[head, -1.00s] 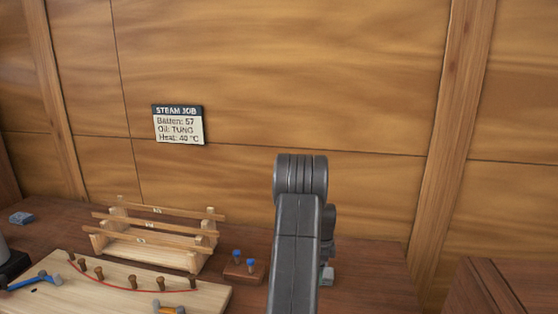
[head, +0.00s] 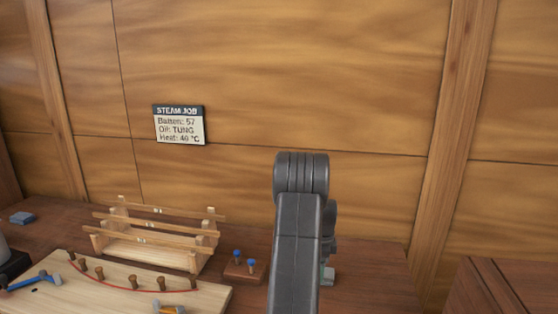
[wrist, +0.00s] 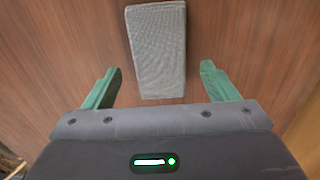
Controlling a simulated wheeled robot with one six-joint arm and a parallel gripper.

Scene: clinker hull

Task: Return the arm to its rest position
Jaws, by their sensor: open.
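My gripper (wrist: 160,69) shows in the wrist view with its two green fingers spread wide apart and nothing held between them. A grey, mesh-textured block (wrist: 158,35) lies beyond and between the fingertips on the brown wooden surface, apart from both fingers. In the head view my arm rises at the centre right, and its dark links hide most of the gripper. A small grey-green piece shows low beside the arm; I cannot tell whether it is a finger or the block.
The bench (head: 365,262) holds a wooden rack (head: 150,252) with battens, a small peg block (head: 244,272) with blue-topped pegs, and a pale board (head: 100,290) with pegs and clamps. A blue-grey block (head: 22,218) lies far left. A sign (head: 179,125) hangs on the wall.

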